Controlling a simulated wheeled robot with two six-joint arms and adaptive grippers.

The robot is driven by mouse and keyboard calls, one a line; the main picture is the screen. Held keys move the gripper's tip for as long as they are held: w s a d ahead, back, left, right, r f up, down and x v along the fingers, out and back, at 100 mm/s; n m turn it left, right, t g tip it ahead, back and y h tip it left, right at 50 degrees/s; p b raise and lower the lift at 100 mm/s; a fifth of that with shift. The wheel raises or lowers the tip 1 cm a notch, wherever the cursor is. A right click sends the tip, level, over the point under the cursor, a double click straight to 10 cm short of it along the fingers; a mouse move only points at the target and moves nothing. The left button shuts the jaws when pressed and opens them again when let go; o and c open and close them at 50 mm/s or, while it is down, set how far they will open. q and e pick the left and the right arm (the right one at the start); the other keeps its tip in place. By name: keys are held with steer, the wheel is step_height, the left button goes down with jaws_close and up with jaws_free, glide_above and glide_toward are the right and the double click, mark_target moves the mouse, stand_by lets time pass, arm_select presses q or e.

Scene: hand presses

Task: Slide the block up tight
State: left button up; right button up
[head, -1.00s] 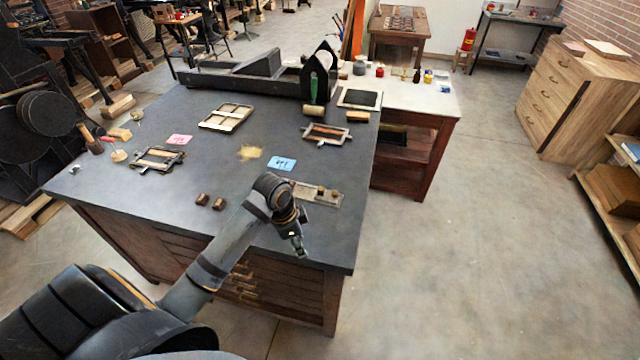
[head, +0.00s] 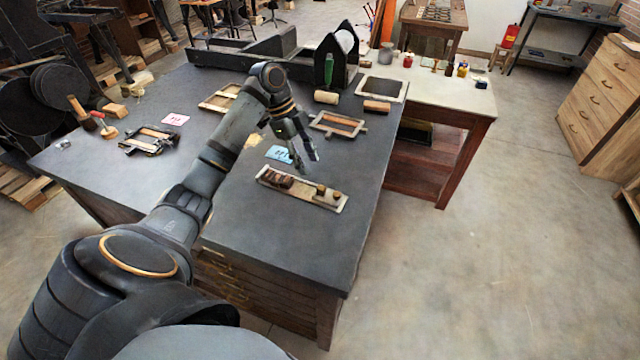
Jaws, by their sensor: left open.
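A long pale metal tray (head: 310,199) lies on the dark table top near its right front. Several dark brown blocks (head: 279,181) stand at the tray's left end, close together; whether they touch is too small to tell. Two small brown-and-brass pieces (head: 329,192) stand towards its right end. My left gripper (head: 308,165) is open and empty, pointing down above and just behind the tray, apart from the blocks in the picture. My right gripper is not in view.
A blue card (head: 279,153) lies behind the tray. A metal frame with a wooden strip (head: 338,123) lies farther back, and a pale roller-like piece (head: 326,97) beyond it. The dark table top (head: 285,235) is clear in front of the tray.

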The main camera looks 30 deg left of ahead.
arm_select(q)
glide_above(321, 187)
steer(key=a, duration=0.2)
steer(key=f+p, duration=0.1)
steer(key=f, duration=0.3)
steer(key=shift+s, duration=0.2)
steer(key=x, duration=0.4)
steer(key=shift+a, duration=0.15)
steer(key=shift+s+f, duration=0.1)
steer(key=shift+f, duration=0.3)
steer(key=shift+c, duration=0.9)
steer(key=c, duration=0.5)
steer(key=shift+c, duration=1.1)
jaws_close()
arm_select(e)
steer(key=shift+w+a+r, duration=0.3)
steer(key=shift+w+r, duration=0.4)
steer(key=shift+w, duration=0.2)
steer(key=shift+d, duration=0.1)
